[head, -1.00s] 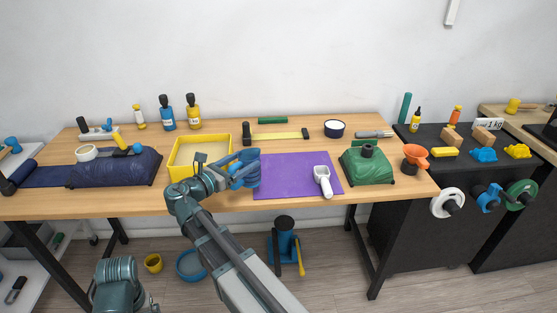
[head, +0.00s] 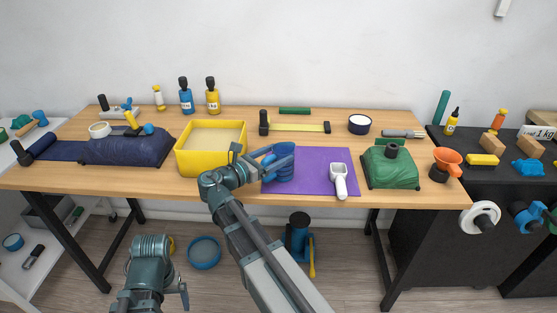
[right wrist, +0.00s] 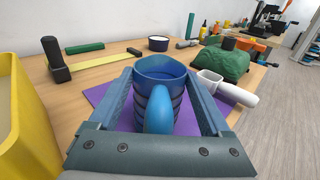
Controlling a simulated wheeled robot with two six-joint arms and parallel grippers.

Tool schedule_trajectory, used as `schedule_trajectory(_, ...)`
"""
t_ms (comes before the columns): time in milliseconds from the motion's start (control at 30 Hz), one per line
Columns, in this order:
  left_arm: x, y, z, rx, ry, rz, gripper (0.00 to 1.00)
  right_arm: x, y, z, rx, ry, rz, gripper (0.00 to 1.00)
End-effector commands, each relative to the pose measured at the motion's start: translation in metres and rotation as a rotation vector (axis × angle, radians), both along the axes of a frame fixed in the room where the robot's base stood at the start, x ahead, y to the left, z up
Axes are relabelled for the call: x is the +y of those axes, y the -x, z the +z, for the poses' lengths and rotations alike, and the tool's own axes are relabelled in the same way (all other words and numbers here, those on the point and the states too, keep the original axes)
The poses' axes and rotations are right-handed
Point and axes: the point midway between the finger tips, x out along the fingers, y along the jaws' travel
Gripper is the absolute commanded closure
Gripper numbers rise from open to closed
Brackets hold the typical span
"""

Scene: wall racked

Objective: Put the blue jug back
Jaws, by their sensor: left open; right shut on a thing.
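The blue jug (head: 284,163) appears over the left part of the purple mat (head: 320,180). My right gripper (right wrist: 160,95) is shut on it, with one finger on each side of its body. In the right wrist view the jug (right wrist: 162,68) looks upright, with its open top showing and its handle toward the camera. Its base is hidden, so I cannot tell whether it touches the mat. Part of my left arm shows at the lower left of the head view, but I make out no fingers of my left gripper.
A yellow bin (head: 211,160) stands left of the jug. A white scoop (head: 340,182) lies on the mat's right part, beside a green bag-like thing (head: 391,170). A black-headed tool with a yellow strip (head: 298,127) lies behind. Bare table shows between that tool and the mat.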

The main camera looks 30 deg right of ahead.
Motion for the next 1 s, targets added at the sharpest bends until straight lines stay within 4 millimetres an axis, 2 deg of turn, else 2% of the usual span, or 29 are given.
schedule_trajectory(333,0.000,0.000,-0.003,0.000,0.000,0.000,0.08,0.000,0.000,-0.003,0.000,0.001,-0.001,1.00)
schedule_trajectory(367,0.000,0.000,-0.002,0.000,0.000,0.000,0.08,0.000,0.000,-0.002,0.000,0.000,-0.001,0.14)
schedule_trajectory(433,0.000,0.000,-0.002,0.000,0.000,0.000,0.08,0.000,0.000,-0.002,0.000,0.000,-0.001,0.02)
schedule_trajectory(767,0.000,0.000,0.003,0.000,0.000,0.000,0.08,0.000,0.000,0.003,0.000,0.000,-0.001,0.00)
schedule_trajectory(867,0.000,0.000,0.002,0.000,0.000,0.000,0.08,0.012,0.003,0.002,0.000,0.000,0.002,0.00)
schedule_trajectory(1000,0.000,0.000,0.003,0.000,0.000,0.000,0.08,0.040,0.009,0.003,0.000,0.000,0.004,0.00)
